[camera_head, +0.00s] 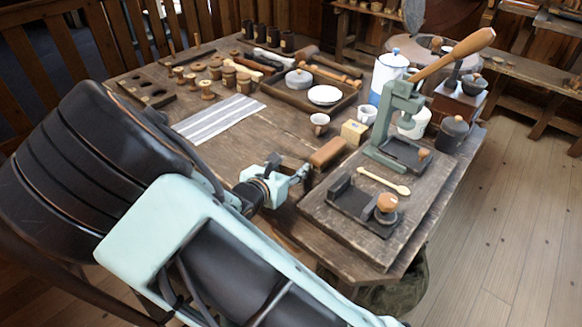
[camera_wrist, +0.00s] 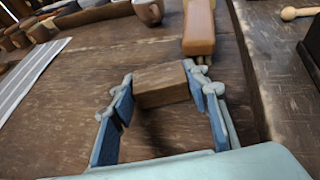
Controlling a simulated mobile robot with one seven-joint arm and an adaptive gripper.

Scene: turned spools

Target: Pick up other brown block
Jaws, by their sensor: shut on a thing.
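My gripper (camera_wrist: 160,80) is shut on a dark brown wooden block (camera_wrist: 163,87), which sits between the blue-padded fingertips in the wrist view. In the head view my gripper (camera_head: 292,180) is low over the table's front part; the held block is hard to make out there. A second block, orange-brown with rounded edges (camera_wrist: 199,30), lies just beyond the right fingertip in the wrist view. In the head view this orange-brown block (camera_head: 328,152) lies to the upper right of my gripper, beside the raised board.
The raised board (camera_head: 318,205) bears a green lever press (camera_head: 390,130), a wooden spoon (camera_head: 383,181) and a dark fixture with a round knob. Bare tabletop surrounds my gripper.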

